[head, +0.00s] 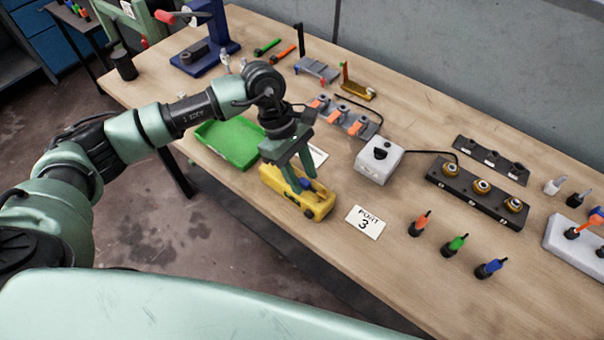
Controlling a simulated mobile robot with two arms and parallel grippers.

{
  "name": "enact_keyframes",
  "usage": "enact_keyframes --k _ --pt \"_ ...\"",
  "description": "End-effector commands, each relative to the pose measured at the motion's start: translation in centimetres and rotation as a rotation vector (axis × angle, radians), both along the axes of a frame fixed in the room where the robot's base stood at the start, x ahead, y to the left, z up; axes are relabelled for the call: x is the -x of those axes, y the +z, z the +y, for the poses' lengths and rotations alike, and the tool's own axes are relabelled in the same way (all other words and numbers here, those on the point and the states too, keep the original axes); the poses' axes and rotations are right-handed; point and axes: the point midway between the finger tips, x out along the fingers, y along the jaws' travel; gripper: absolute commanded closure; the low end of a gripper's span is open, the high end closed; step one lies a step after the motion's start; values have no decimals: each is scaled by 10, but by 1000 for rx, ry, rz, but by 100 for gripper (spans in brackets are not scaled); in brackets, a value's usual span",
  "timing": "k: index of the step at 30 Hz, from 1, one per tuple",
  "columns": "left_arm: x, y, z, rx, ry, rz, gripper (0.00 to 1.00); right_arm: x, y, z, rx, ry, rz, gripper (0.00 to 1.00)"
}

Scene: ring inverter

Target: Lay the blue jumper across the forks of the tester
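A yellow device (314,208), which looks like the tester, sits near the front edge of the wooden table. A small blue piece (305,183), likely the blue jumper, shows at its top. My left gripper (307,185) points down over the yellow device, with its two fingers apart on either side of the blue piece. I cannot tell whether the fingers press on it or whether it rests on the forks. The forks are mostly hidden by the fingers. My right gripper is not in view.
A green tray (232,143) is left of the yellow device. A "PORT 3" card (366,222) lies to its right. A grey box (380,160) with a black knob stands behind. Small orange, green and blue-tipped pieces (457,245) stand at the front right. Bare table lies between.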

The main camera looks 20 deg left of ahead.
Motion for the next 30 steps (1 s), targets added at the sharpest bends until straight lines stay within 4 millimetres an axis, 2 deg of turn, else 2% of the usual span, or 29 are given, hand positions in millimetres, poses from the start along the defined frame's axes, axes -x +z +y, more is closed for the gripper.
enact_keyframes --k 7,11,12,24,30 --pt "0 1 0 0 0 0 63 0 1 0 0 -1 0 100" --pt "0 8 0 0 1 0 63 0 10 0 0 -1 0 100" --pt "-2 9 3 0 1 -3 63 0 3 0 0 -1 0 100" --pt "-13 86 33 0 1 -4 63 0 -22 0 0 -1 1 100" --pt "-16 109 42 0 1 -2 63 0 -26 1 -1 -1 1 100"
